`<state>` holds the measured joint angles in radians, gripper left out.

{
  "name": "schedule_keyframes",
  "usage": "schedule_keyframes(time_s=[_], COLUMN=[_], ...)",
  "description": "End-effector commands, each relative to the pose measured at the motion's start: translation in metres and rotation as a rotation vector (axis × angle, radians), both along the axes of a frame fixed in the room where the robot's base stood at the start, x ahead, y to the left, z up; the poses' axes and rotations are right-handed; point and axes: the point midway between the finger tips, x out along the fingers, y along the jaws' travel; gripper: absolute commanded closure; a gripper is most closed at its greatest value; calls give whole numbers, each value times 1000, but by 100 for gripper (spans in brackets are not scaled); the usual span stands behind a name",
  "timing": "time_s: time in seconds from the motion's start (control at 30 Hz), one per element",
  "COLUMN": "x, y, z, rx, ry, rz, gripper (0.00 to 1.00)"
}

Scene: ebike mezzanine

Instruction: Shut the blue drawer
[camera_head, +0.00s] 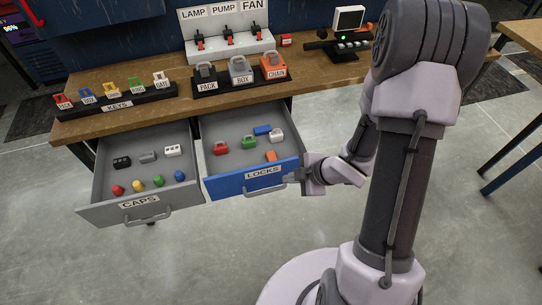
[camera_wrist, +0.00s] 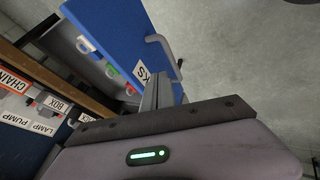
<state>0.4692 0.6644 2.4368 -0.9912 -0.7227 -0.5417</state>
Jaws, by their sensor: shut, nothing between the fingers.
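The blue drawer (camera_head: 229,186), labelled LOCKS, is pulled out from under the wooden workbench. It holds several small coloured padlocks and blocks. A metal handle (camera_head: 268,190) is on its front. My gripper (camera_head: 301,174) is at the right end of the blue front, with its fingers shut and empty. In the wrist view, the blue front (camera_wrist: 110,35) and its handle (camera_wrist: 163,52) lie just beyond my closed fingers (camera_wrist: 157,92). The fingertips are close to the front; I cannot tell whether they touch it.
A grey CAPS drawer (camera_head: 100,213) stands open to the left, holding several caps and blocks. The workbench top (camera_head: 140,80) carries a key rack (camera_head: 118,105), large padlocks (camera_head: 240,70) and a switch panel (camera_head: 226,30). Open floor (camera_head: 210,250) lies in front.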

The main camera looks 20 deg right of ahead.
Motion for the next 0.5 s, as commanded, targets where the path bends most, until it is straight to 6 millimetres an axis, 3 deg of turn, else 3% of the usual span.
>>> schedule_keyframes(time_s=[0.5], x=[39], y=[35], z=[-73], rx=[8], ry=[-4], rz=[15], gripper=[100])
